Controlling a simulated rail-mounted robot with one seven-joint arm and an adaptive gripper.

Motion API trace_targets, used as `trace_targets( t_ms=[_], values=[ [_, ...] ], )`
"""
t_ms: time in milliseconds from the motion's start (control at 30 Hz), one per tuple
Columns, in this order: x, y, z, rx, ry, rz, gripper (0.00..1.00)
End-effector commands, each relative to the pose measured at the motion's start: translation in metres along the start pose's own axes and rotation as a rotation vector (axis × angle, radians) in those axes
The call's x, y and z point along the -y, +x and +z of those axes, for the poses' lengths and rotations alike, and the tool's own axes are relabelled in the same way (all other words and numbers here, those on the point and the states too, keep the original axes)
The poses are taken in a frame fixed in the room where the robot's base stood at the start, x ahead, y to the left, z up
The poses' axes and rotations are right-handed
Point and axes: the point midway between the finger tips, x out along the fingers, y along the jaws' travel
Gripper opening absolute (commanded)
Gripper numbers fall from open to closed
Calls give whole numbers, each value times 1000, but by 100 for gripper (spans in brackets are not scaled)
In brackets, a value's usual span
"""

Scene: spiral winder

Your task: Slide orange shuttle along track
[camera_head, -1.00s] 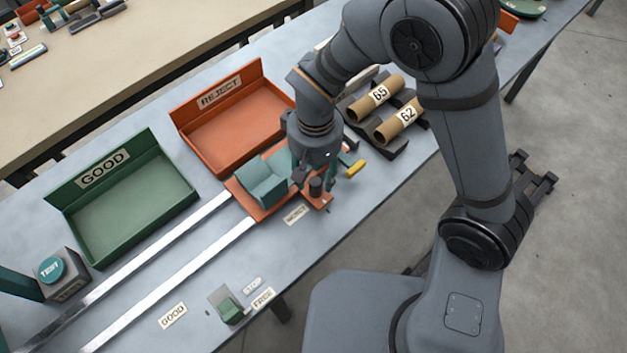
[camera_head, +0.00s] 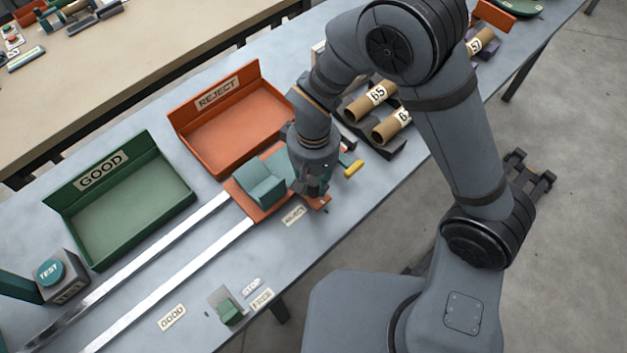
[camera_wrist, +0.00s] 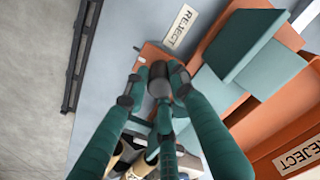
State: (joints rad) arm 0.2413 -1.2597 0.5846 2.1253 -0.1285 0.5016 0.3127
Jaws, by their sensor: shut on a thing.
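The orange shuttle (camera_head: 243,197) sits at the right end of the two silver rails (camera_head: 150,250) of the track. It carries a teal V-shaped cradle (camera_head: 262,186), which looks empty. My gripper (camera_head: 318,188) is over the shuttle's right end, its fingers largely hidden by the wrist in the head view. In the wrist view my gripper (camera_wrist: 159,80) is shut on a dark round knob (camera_wrist: 159,86) that stands on the shuttle's orange plate (camera_wrist: 150,55). The cradle (camera_wrist: 255,60) shows beside the fingers.
A green GOOD tray (camera_head: 120,215) and an orange REJECT tray (camera_head: 225,125) stand behind the track. A teal TEST button (camera_head: 49,271) is at the left. A small green switch (camera_head: 229,312) lies in front. Numbered tubes (camera_head: 370,100) rest on dark racks at the right.

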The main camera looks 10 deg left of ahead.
Motion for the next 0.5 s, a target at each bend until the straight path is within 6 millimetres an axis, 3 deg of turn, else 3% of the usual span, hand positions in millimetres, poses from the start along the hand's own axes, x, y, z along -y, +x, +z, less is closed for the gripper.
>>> trace_targets(
  t_ms=[300, 500],
  values=[
    [0, 0, -1, -3, -1, -1, 1],
    [1, -1, -1, -4, -1, -2, 0]
  ],
)
